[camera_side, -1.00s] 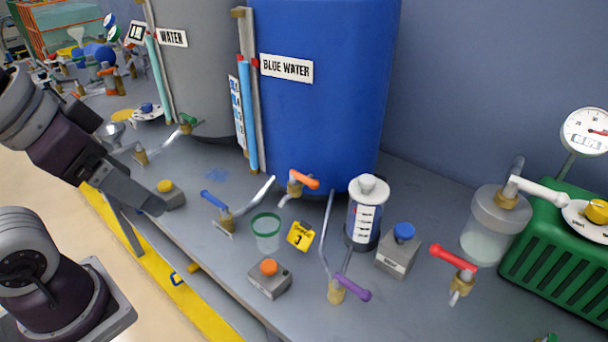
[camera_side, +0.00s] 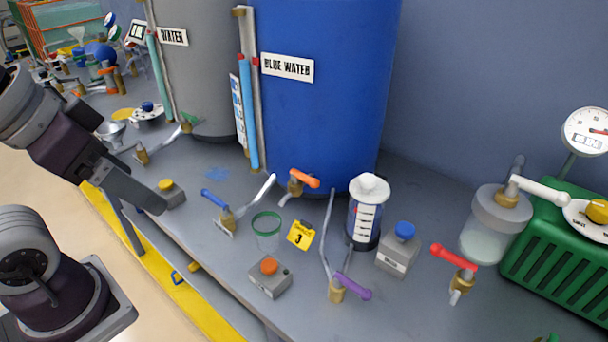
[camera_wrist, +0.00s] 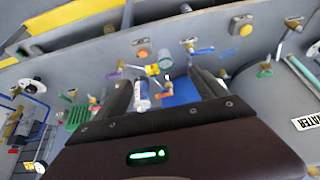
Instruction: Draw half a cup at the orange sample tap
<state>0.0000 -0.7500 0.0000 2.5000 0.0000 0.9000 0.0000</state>
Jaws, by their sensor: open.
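The orange-handled tap (camera_side: 300,182) sticks out low on the front of the blue tank marked BLUE WATER (camera_side: 318,120). A clear cup with a green rim (camera_side: 267,234) stands on the bench in front of it, a little left of the tap. No liquid is clearly visible in the cup. A yellow tag with a 3 (camera_side: 301,235) is right of the cup. My gripper (camera_side: 152,204) is at the left, above the bench's front edge and apart from the cup. The wrist view shows its fingers (camera_wrist: 165,88) spread, with nothing held between them.
A blue-handled tap (camera_side: 222,208) stands left of the cup. A box with an orange button (camera_side: 269,277) is in front of it. A yellow-button box (camera_side: 172,193) is near my gripper.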

